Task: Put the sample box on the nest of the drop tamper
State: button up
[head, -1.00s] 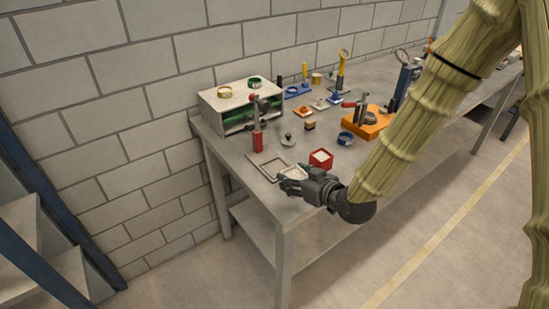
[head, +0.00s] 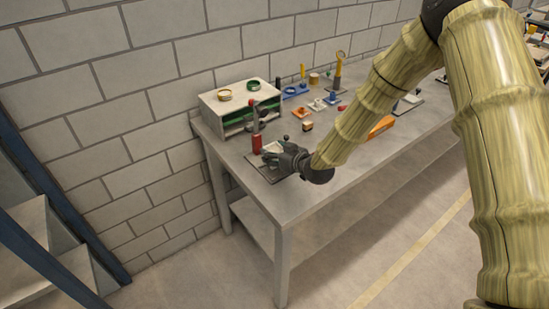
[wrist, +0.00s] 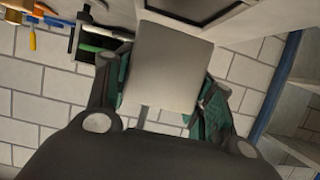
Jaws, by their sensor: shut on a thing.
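The sample box is a pale grey, square-sided box (wrist: 165,75) between my fingers in the wrist view. In the head view only a small pale part of it (head: 271,148) shows beside my gripper (head: 278,153). My gripper is shut on the box, near the left end of the bench. The drop tamper shows as a red block with an upright post (head: 257,143), just left of my gripper. Its dark square base (head: 262,170) lies below and in front of the box, partly hidden by the gripper. A dark-edged frame shows at the top of the wrist view (wrist: 185,20). I cannot tell whether box and base touch.
Several small tools and parts lie along the back. The grey bench top (head: 315,180) is clear at the front.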

jog(key=shift+f+p, duration=0.5)
jog(key=shift+f, duration=0.15)
jog(key=shift+f+p, duration=0.35)
jog(key=shift+f, duration=0.6)
jog(key=shift+f, duration=0.1)
jog(key=shift+f, duration=0.1)
jog(key=o, duration=1.2)
